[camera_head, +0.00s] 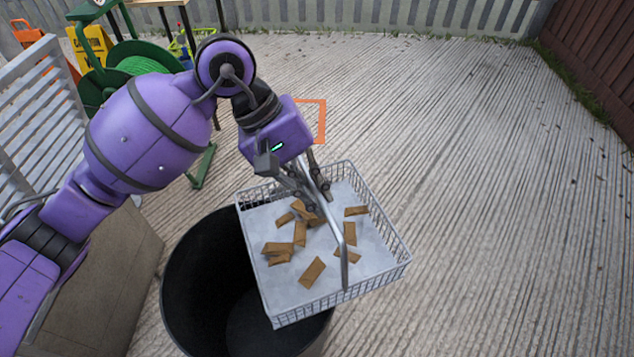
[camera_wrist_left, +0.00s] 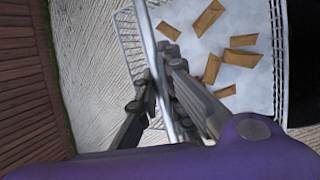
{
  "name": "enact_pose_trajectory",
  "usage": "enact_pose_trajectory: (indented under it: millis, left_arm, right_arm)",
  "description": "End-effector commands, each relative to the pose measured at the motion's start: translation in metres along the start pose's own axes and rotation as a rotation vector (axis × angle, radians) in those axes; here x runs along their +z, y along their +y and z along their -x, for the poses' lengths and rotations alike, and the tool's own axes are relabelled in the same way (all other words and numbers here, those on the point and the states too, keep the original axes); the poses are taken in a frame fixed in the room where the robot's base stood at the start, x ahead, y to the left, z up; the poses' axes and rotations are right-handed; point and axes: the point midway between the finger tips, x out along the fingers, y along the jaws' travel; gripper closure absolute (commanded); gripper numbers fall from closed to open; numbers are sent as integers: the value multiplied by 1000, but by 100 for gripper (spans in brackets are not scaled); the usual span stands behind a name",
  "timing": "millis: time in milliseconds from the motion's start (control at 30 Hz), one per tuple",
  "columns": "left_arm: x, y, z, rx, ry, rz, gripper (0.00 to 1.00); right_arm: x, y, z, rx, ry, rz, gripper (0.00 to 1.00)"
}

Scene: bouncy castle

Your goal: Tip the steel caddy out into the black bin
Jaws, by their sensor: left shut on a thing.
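The steel caddy (camera_head: 375,267) is a wire basket with a pale floor and a bar handle across its top. Several brown blocks (camera_head: 312,271) lie loose on its floor. My left gripper (camera_head: 318,200) is shut on the caddy's handle, which also shows between the fingers in the left wrist view (camera_wrist_left: 148,45). The caddy hangs roughly level, slightly turned, over the right part of the black bin (camera_head: 195,275). The bin is round and open; the caddy hides its right part, and the inside that shows looks empty. My right gripper is not in view.
A green hose reel (camera_head: 135,65) and a yellow sign (camera_head: 90,45) stand at the back left. A grey slatted panel (camera_head: 45,105) is at the left. An orange frame (camera_head: 318,120) lies behind the caddy. The decking (camera_head: 480,170) on the right is clear up to the fences.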

Motion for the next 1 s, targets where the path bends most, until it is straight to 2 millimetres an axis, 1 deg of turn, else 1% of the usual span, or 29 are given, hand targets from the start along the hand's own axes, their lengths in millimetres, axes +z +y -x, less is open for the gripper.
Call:
enact_pose_trajectory:
  millis: [33,100,567,1000]
  left_arm:
    - [-1,-1,-4,3,-1,0,100]
    - [-1,-4,-6,10,-1,-1,100]
    - [8,-14,24,190,7,-57,100]
    - [16,-29,48,362,11,-109,100]
  right_arm:
    - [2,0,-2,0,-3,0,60]
    - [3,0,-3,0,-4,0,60]
    - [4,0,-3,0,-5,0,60]
    - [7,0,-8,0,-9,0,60]
